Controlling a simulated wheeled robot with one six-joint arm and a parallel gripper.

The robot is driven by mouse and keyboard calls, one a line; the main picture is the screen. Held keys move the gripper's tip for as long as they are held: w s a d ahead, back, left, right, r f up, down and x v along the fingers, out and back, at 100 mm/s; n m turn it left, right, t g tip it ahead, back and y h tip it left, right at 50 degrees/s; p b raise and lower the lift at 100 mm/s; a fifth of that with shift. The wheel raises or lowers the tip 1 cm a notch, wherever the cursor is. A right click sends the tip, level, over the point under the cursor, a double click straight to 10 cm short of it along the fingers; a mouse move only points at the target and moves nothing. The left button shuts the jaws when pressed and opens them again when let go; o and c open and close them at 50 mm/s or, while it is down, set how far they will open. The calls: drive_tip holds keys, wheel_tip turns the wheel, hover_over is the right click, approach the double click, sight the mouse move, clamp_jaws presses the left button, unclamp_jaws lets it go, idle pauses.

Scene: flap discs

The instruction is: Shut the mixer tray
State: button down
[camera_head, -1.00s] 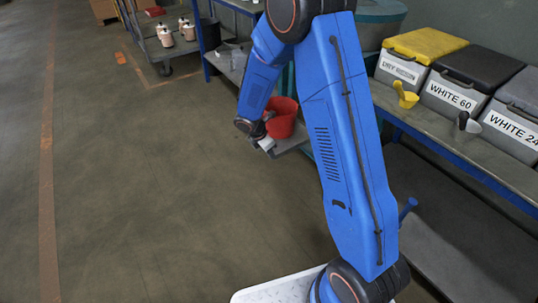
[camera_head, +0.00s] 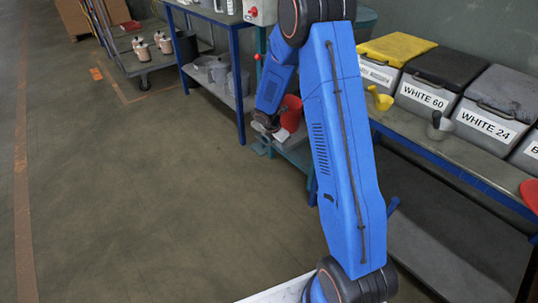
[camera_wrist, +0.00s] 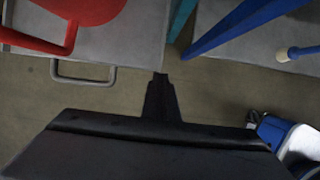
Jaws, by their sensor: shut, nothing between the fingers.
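The mixer tray (camera_wrist: 125,42) is a flat grey shelf with a wire loop handle (camera_wrist: 84,73) on its front edge in the wrist view. A red bucket (camera_wrist: 85,8) stands on it. In the head view the tray (camera_head: 298,148) and red bucket (camera_head: 291,113) show partly behind my arm. The tray sticks out from under the mixer's stand. My gripper (camera_wrist: 161,80) is shut and empty, its tips at the tray's front edge, right of the handle. I cannot tell whether they touch. In the head view my gripper (camera_head: 266,128) is beside the bucket, small and dark.
A blue-legged table (camera_head: 240,85) with grey containers on its lower shelf stands left of the mixer. A bench (camera_head: 435,145) with lidded boxes and scoops runs along the right. A cart (camera_head: 145,62) with jars is at the back left. The floor (camera_head: 150,210) at left is clear.

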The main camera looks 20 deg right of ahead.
sight(300, 140)
drive_tip(key=w+d, duration=0.1)
drive_tip(key=d, duration=0.2)
drive_tip(key=w+d, duration=0.1)
drive_tip(key=d, duration=0.2)
drive_tip(key=w+d, duration=0.1)
drive_tip(key=d, duration=0.3)
drive_tip(key=shift+w, duration=0.1)
